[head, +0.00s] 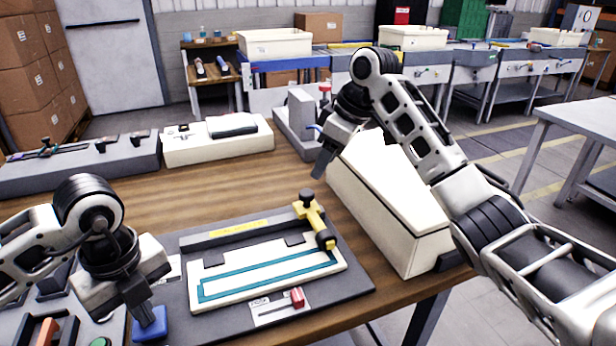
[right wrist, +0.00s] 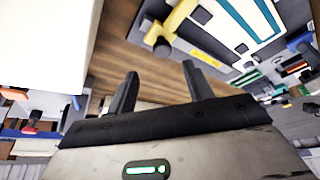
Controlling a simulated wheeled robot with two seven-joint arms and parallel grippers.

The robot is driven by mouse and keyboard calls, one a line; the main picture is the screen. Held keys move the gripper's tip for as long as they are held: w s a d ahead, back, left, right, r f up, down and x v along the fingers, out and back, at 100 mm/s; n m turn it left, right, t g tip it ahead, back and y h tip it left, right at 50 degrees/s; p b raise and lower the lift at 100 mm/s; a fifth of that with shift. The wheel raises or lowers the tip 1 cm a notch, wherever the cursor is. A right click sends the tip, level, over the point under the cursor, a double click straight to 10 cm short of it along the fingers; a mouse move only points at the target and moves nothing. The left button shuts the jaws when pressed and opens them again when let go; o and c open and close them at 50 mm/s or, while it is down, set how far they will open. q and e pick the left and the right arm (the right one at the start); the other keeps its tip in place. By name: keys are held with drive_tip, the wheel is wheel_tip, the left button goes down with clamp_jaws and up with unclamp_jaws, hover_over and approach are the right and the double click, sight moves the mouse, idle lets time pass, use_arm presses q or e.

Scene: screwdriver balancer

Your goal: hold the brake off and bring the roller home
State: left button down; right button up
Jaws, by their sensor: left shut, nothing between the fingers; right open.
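A yellow roller-like tool (head: 317,224) with a black knob and dark end stands at the right end of a white plate (head: 225,272) with a teal band. It also shows in the right wrist view (right wrist: 176,22), beyond the fingers. My left gripper (head: 151,316) is shut and points down at a blue pad (head: 152,332); its tips look in contact with the pad or just over it, I cannot tell which. A red lever (head: 297,297) sits on a pale plate at the board's front. My right gripper (head: 322,165) is open and empty, above and behind the roller; its fingers also show in the wrist view (right wrist: 160,88).
A white box (head: 385,195) stands close beside my right gripper. A panel with buttons (head: 55,325) lies front left. Bare wood lies behind the dark board (head: 350,290).

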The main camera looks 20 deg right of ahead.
drive_tip(key=v, duration=0.4)
use_arm(q)
wheel_tip(320, 180, up, 7)
drive_tip(key=p, duration=0.4)
use_arm(e)
wheel_tip(320, 180, up, 4)
drive_tip(key=shift+r, duration=0.1)
idle(0.6)
